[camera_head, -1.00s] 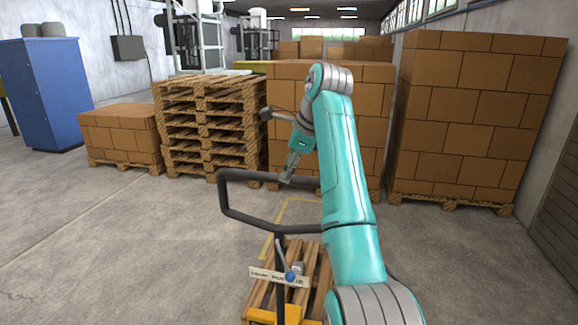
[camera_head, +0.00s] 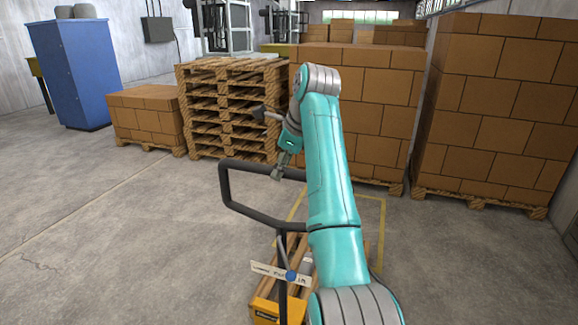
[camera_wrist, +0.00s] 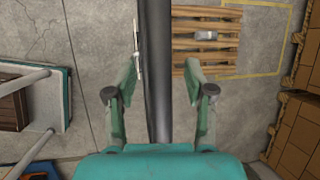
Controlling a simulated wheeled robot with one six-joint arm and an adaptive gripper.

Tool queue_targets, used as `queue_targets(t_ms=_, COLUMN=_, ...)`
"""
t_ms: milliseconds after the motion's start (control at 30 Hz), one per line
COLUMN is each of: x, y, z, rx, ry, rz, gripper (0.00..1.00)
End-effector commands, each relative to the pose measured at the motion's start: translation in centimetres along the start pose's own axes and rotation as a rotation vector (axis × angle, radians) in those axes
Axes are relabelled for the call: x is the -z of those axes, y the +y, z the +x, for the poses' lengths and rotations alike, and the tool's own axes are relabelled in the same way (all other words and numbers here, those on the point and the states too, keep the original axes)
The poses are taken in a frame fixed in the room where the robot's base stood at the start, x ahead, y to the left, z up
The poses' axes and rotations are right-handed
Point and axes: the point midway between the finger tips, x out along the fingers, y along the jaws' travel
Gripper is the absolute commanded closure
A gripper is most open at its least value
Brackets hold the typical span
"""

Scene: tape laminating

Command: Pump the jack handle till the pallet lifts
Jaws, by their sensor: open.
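The jack handle (camera_head: 252,213) is a dark looped bar standing over the yellow jack body (camera_head: 264,311) in the head view. In the wrist view its dark bar (camera_wrist: 157,60) runs between the two fingers. My gripper (camera_head: 279,171) is at the loop's upper bar, and its fingers (camera_wrist: 162,74) stand apart with a gap on each side of the bar. I cannot tell exactly how deep the bar sits between them. The wooden pallet (camera_wrist: 207,33) lies low beyond the handle; in the head view my arm partly hides it. I cannot tell its height above the floor.
A label plate (camera_head: 266,269) and blue knob (camera_head: 291,276) sit on the handle's shaft. Stacked pallets (camera_head: 230,110) and carton stacks (camera_head: 500,110) stand behind. A blue cabinet (camera_head: 85,75) is far left. The floor at left is clear; yellow lines (camera_head: 384,220) mark the floor.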

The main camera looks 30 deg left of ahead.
Motion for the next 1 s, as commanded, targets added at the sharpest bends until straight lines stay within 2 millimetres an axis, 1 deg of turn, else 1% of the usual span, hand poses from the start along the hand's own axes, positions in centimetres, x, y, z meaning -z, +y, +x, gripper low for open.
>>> queue_targets(t_ms=33, x=-0.16, y=0.2, z=0.45, rx=0.0, ry=0.0, rz=-0.001, gripper=0.46)
queue_targets(t_ms=133, x=-0.3, y=0.38, z=0.97, rx=0.0, ry=0.0, rz=0.0, gripper=0.46)
queue_targets(t_ms=433, x=-0.37, y=0.45, z=1.18, rx=0.001, ry=0.0, rz=0.0, gripper=0.46)
queue_targets(t_ms=467, x=-0.36, y=0.44, z=1.17, rx=0.001, ry=0.0, rz=0.0, gripper=0.51)
queue_targets(t_ms=500, x=-0.36, y=0.44, z=1.17, rx=0.001, ry=0.0, rz=0.0, gripper=0.61)
queue_targets(t_ms=567, x=-0.36, y=0.44, z=1.17, rx=0.001, ry=0.0, rz=0.0, gripper=0.76)
queue_targets(t_ms=600, x=-0.36, y=0.44, z=1.16, rx=0.001, ry=0.0, rz=0.0, gripper=0.86)
queue_targets(t_ms=667, x=-0.36, y=0.44, z=1.16, rx=0.001, ry=0.0, rz=0.0, gripper=1.0)
queue_targets(t_ms=1000, x=-0.56, y=0.41, z=1.27, rx=0.006, ry=0.0, rz=-0.002, gripper=1.0)
